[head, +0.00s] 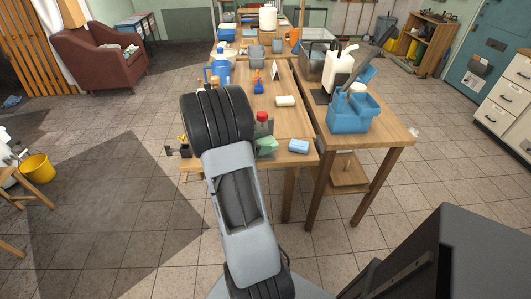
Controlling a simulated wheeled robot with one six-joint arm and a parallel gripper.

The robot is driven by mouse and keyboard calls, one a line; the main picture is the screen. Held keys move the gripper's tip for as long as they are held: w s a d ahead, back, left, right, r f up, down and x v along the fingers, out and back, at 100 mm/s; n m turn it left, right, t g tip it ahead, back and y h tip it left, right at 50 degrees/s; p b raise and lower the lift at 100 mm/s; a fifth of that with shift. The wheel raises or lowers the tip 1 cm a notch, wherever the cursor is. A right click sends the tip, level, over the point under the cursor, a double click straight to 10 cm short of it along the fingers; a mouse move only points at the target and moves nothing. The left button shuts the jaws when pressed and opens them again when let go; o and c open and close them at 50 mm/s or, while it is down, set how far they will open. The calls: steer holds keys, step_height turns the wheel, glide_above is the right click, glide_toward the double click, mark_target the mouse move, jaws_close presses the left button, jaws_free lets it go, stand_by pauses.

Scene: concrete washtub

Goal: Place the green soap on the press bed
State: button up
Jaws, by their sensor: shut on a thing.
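A pale green block, which looks like the green soap (267,145), shows just right of my arm at the near end of the long wooden table. My arm covers part of its left side, and I cannot tell whether it rests on the table or is held. My gripper is hidden behind my raised arm, so its fingers do not show. I cannot make out the press bed clearly. A small dark device with yellow parts (184,148) shows at the table's near left edge, left of my arm.
A dark red-capped bottle (262,124) stands behind the green block. A blue sponge (298,146) lies to its right, and a cream block (285,101) lies farther back. A blue caddy (350,115) stands on the right table. Tiled floor is open at left.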

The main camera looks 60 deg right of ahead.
steer(key=shift+w+f+b, duration=0.1)
steer(key=shift+f+b, duration=1.5)
steer(key=shift+f, duration=0.15)
steer(key=shift+f, duration=0.15)
steer(key=o, duration=1)
steer(key=shift+a+r, duration=0.15)
steer(key=shift+r, duration=0.1)
steer(key=p+v, duration=0.1)
steer(key=v, duration=1.1)
steer(key=s+a+m+t+y, duration=0.1)
steer(key=a+m+t+y, duration=0.2)
steer(key=a, duration=0.6)
steer(key=s+a+r+m+t+y, duration=0.1)
steer(key=s+a+m+t+y, duration=0.1)
steer(key=a, duration=0.7)
steer(key=s+a+r+m+t+y, duration=0.1)
steer(key=a+m+t+y, duration=0.4)
steer(key=a, duration=0.5)
steer(key=shift+s+m+y, duration=0.5)
steer(key=shift+m+y, duration=0.3)
steer(key=shift+y, duration=0.1)
